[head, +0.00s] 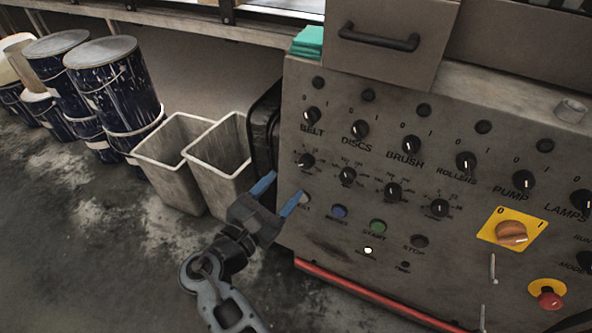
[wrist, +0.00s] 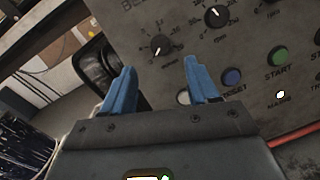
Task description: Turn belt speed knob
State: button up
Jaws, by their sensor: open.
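The belt speed knob (head: 306,160) is a small black dial knob in the lower knob row, under the BELT switch (head: 312,114), at the left end of the grey control panel. It also shows in the wrist view (wrist: 159,47), just beyond and between the fingertips, with a numbered scale around it. My gripper (head: 278,192) has blue fingers and is open and empty. In the head view it is below and left of the knob, close to the panel's left edge. In the wrist view its fingers (wrist: 160,70) are apart and do not touch the knob.
A second dial knob (head: 347,175) sits right of the belt speed knob. Below are a blue button (head: 339,211), a green START button (head: 377,226) and a yellow-backed main switch (head: 511,232). Two bins (head: 222,160) and paint drums stand left of the panel.

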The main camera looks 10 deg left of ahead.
aim_at(304, 165)
jog(key=b+x, duration=0.1)
jog(key=x, duration=0.6)
jog(key=c, duration=1)
